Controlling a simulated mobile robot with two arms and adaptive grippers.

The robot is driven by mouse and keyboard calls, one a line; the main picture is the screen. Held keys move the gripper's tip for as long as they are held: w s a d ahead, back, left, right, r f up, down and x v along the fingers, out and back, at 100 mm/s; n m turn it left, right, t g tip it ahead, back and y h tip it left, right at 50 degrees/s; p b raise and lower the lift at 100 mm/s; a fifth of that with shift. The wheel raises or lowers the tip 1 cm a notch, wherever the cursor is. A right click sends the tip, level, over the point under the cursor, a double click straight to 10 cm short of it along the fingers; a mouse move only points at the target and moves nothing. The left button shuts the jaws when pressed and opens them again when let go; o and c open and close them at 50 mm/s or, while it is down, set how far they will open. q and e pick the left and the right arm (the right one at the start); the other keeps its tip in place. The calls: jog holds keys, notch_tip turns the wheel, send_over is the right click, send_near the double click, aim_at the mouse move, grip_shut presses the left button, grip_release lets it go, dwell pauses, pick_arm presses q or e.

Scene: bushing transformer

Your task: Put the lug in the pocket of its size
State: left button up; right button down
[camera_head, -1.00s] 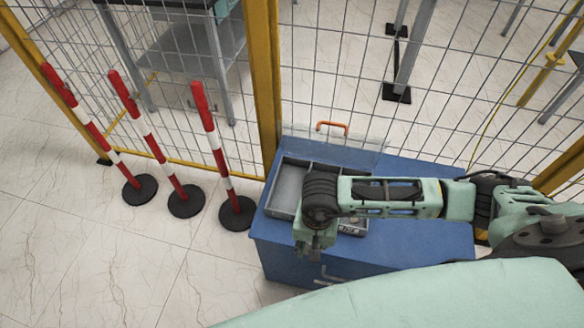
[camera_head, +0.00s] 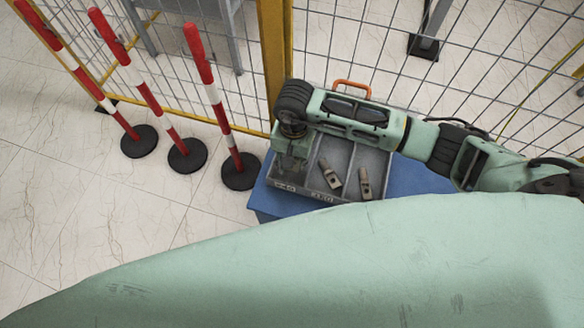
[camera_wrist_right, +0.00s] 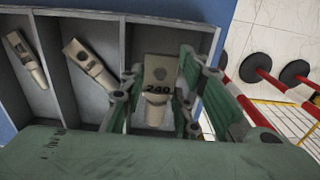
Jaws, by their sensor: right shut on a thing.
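My right gripper (camera_head: 287,170) is over the leftmost pocket of the grey tray (camera_head: 372,157) in the head view. In the wrist view the right gripper (camera_wrist_right: 157,102) is shut on a light metal lug (camera_wrist_right: 158,72) marked 240. This lug lies within the outline of the pocket at the right of the tray (camera_wrist_right: 205,40) there. I cannot tell whether it touches the floor. The middle pocket holds a lug (camera_head: 330,174), also in the wrist view (camera_wrist_right: 90,65). The third pocket holds another lug (camera_head: 365,184), also in the wrist view (camera_wrist_right: 28,60).
The tray stands on a blue cabinet (camera_head: 425,178), with an orange handle (camera_head: 352,88) behind it. A wire fence with a yellow post (camera_head: 272,50) rises behind. Several red and white posts on black bases (camera_head: 240,172) stand to the left. My body hides the cabinet's front.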

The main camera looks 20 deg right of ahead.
jog(key=shift+w+a+f, duration=0.2)
jog(key=shift+w+f, duration=0.05)
jog(key=shift+f, duration=0.15)
notch_tip(320, 180, down, 4)
jog(key=shift+w+r+b, duration=0.1)
jog(key=shift+r+b, duration=0.05)
jog(key=shift+b, duration=1.1)
jog(key=shift+r, duration=0.1)
jog(key=shift+f, duration=0.25)
jog(key=c, duration=1.6)
grip_release()
jog(key=shift+r, duration=0.1)
